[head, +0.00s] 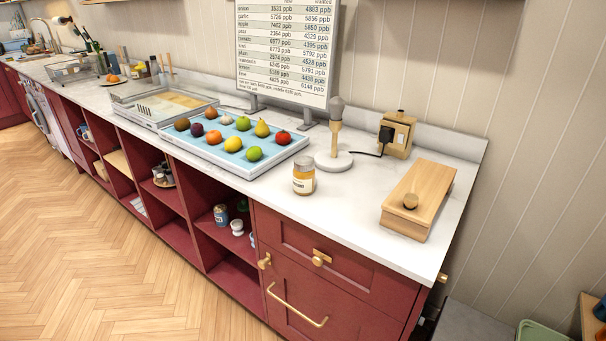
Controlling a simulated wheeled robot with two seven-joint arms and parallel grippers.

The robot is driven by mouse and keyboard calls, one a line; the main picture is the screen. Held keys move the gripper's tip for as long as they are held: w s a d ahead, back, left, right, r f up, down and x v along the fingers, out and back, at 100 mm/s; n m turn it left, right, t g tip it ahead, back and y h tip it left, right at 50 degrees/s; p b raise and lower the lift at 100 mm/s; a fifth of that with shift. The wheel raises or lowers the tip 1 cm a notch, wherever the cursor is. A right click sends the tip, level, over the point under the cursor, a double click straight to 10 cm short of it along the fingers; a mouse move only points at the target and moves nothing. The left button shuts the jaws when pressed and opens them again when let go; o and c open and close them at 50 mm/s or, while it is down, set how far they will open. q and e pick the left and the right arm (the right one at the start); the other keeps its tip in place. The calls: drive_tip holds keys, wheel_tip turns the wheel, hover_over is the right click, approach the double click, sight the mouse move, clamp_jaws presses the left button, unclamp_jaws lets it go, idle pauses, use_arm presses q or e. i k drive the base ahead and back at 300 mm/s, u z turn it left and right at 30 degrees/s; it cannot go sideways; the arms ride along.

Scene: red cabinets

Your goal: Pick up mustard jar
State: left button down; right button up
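A small jar with a yellow-orange body and a pale label (304,176), which looks like the mustard jar, stands upright on the white countertop (345,214). It is near the front edge, between the fruit tray and the wooden box. Nothing touches it or covers it. Neither of my grippers shows in the head view.
A blue tray of several fruits (283,151) lies left of the jar. A microphone-like object on a round white base (333,161) stands behind it. A wooden box (420,197) is to the right. Red cabinets (335,268) with brass handles are below. Wooden floor (110,250) is open at left.

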sight(303, 183)
drive_tip(key=u, duration=1.8)
drive_tip(key=i, duration=0.85)
drive_tip(key=z, duration=1.25)
